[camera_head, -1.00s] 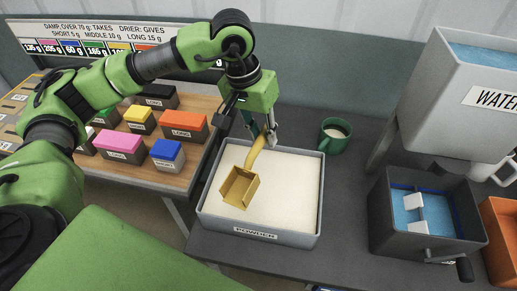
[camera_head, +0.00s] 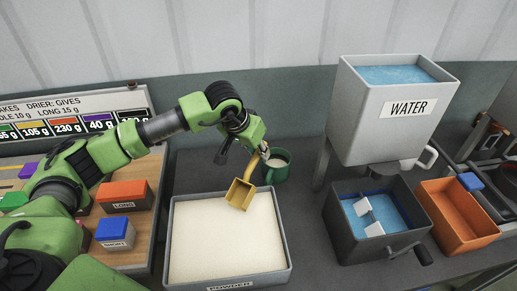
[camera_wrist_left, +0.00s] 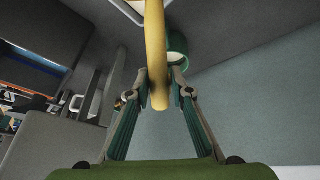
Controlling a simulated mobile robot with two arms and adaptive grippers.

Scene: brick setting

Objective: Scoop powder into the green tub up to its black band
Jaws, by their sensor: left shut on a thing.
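My left gripper (camera_head: 262,151) is shut on the handle of a yellow scoop (camera_head: 240,194). In the left wrist view the handle (camera_wrist_left: 156,45) runs between the two fingertips. The scoop's bowl hangs over the back right part of the powder box (camera_head: 288,270); I see no white powder in the bowl. The green tub (camera_head: 281,174) stands on the counter just right of the gripper, behind the box, with pale powder inside. It also shows in the left wrist view (camera_wrist_left: 178,43), partly hidden. I cannot make out its black band. My right gripper is not in view.
A grey water tank (camera_head: 385,125) stands on legs to the right. Below it is a dark box of water (camera_head: 340,228) with a crank, then an orange bin (camera_head: 452,222). Labelled coloured blocks (camera_head: 125,197) sit on a wooden board at left.

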